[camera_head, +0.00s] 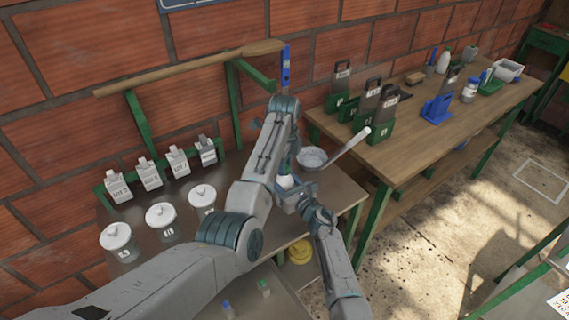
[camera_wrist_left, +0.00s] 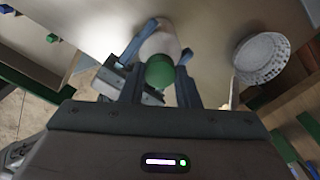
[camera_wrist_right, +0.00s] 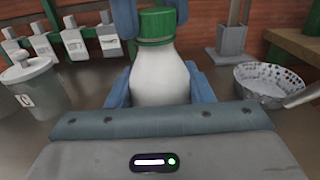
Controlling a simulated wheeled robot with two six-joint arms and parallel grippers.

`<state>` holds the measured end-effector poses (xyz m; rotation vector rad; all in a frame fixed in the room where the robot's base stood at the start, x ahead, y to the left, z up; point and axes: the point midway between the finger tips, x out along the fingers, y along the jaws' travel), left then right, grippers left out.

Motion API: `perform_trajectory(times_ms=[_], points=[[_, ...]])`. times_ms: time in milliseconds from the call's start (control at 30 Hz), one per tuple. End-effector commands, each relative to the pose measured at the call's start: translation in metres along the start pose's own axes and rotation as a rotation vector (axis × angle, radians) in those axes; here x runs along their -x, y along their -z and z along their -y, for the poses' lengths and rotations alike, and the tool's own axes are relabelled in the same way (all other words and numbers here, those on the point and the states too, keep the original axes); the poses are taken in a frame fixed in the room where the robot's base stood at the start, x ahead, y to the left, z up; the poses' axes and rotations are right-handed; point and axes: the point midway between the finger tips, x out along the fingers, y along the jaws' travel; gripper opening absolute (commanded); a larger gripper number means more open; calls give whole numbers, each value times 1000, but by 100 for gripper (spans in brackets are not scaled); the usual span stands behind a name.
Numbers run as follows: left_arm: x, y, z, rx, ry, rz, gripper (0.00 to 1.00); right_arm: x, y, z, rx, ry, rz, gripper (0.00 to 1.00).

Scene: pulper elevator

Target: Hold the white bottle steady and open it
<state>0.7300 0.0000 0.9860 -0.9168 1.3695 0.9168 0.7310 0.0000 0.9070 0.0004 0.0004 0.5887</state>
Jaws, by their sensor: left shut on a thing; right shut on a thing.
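The white bottle (camera_wrist_right: 160,75) stands upright in the right wrist view, with its ribbed green cap (camera_wrist_right: 156,26) on top. My right gripper (camera_wrist_right: 160,88) is shut on the bottle's body, one blue finger on each side. My left gripper (camera_wrist_left: 160,80) is shut on the green cap (camera_wrist_left: 160,71) from above, as the left wrist view shows. The bottle's pale body (camera_wrist_left: 161,42) shows beyond the cap there. In the head view only a small white part of the bottle (camera_head: 285,181) shows between my left gripper (camera_head: 288,172) and my right gripper (camera_head: 300,196); the cap is hidden there.
A speckled bowl-like strainer (camera_head: 312,158) with a long handle is close behind the bottle. Lidded jars (camera_head: 161,222) and small labelled cartons (camera_head: 149,174) stand to the left. A wooden table (camera_head: 410,145) with green-based tools and bottles is at the right.

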Motion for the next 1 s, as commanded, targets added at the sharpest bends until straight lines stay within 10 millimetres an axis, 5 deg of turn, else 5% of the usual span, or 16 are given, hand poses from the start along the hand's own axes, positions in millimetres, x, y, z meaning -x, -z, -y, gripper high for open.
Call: perform_trajectory(times_ms=[1000], points=[[2,1,1,1990,1,0,1,0,0,0,0,0,0,0]])
